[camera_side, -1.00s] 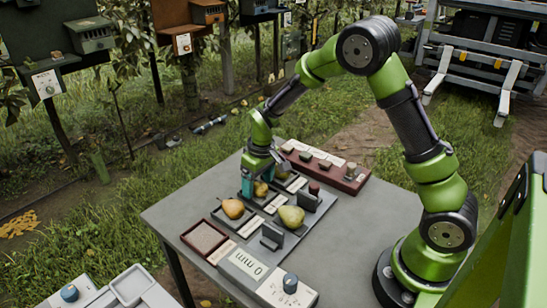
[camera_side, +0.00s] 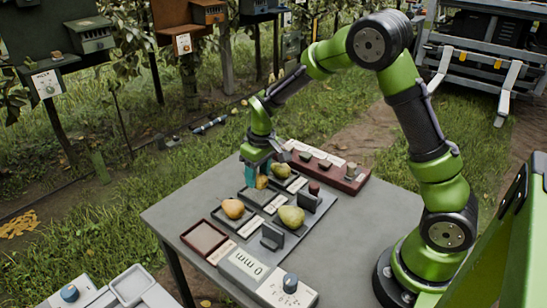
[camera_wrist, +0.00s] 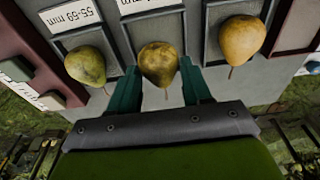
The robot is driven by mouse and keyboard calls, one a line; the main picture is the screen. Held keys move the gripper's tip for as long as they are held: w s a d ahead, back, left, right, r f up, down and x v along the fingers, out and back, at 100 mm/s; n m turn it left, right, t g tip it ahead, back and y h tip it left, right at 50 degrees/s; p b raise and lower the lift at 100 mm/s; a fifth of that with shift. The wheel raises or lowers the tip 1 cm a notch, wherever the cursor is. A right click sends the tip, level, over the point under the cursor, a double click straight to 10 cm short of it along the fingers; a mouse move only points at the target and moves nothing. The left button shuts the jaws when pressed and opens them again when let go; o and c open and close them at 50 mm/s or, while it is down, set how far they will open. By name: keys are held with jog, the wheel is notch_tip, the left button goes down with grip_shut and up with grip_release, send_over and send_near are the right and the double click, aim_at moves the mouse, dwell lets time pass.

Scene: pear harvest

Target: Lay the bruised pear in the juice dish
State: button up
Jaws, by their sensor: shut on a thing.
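My gripper (camera_side: 262,177) has its teal fingers closed around a mottled yellow-brown pear (camera_wrist: 159,64); the fingers partly hide this pear (camera_side: 262,183) in the side view. Brown patches on its skin look like bruising. It is at or just above its labelled grey tray; any gap is too small to tell. A shallow reddish-brown dish (camera_side: 205,238), seemingly empty, lies at the table's front left, possibly the juice dish; its label is unreadable. In the wrist view the fingertips (camera_wrist: 160,88) sit on either side of the pear.
A yellow-orange pear (camera_side: 233,208) and a large green pear (camera_side: 291,216) lie near the held one. Another green pear (camera_side: 281,171) lies behind it.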

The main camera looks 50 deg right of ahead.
notch_tip(320, 180, up, 6)
jog(key=shift+a+r, duration=0.15)
jog(key=shift+r, duration=0.05)
jog(key=a+n, duration=0.1)
jog(key=a, duration=1.8)
jog(key=m, duration=0.1)
send_over(200, 235)
jog(key=f, duration=0.9)
jog(key=shift+s, duration=0.35)
jog(key=o, duration=1.1)
jog(key=shift+f, duration=0.1)
jog(key=shift+c, duration=0.2)
